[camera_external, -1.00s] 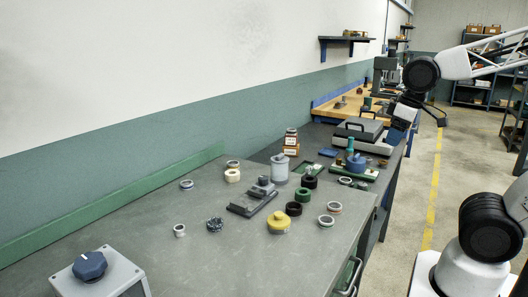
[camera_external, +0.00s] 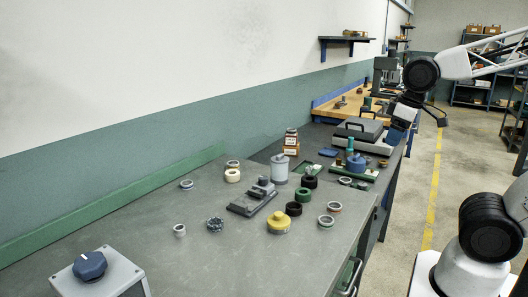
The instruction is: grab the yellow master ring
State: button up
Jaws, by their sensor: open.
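The yellow master ring (camera_external: 279,222) sits on the grey workbench (camera_external: 190,265), near the front right part of the bench top. It looks like a thick yellow ring with a lighter grey base or rim below it. My gripper (camera_external: 399,126) hangs from the arm at the upper right, well behind and to the right of the yellow ring, near the far bench. It is open and apart from the ring. Its fingers are small and dark here, so what lies between them is hard to make out.
A black ring (camera_external: 293,208) stands close behind the yellow ring. A dark grey fixture (camera_external: 252,200) is to its left, a pale ring (camera_external: 326,220) to its right. A grey control box (camera_external: 100,275) stands at front left. The bench's front middle is clear.

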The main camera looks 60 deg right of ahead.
jog(key=shift+w, duration=0.1)
jog(key=n+g+y, duration=0.2)
jog(key=n+y, duration=1.1)
send_over(245, 163)
jog(key=s+a, duration=0.4)
jog(key=s, duration=0.8)
notch_tip(245, 163, down, 11)
jog(key=w+d+f+n+y, duration=0.1)
jog(key=w+d+f, duration=0.1)
jog(key=w+f, duration=0.1)
jog(key=w+d+f+n+t+y, duration=0.1)
jog(key=w+d+f, duration=0.1)
jog(key=w+f, duration=0.2)
jog(key=w+d+f+n+t+y, duration=0.1)
jog(key=w+d+f, duration=0.1)
jog(key=w+f, duration=0.2)
jog(key=shift+w+d, duration=0.3)
jog(key=shift+x, duration=1.3)
jog(key=shift+a, duration=0.1)
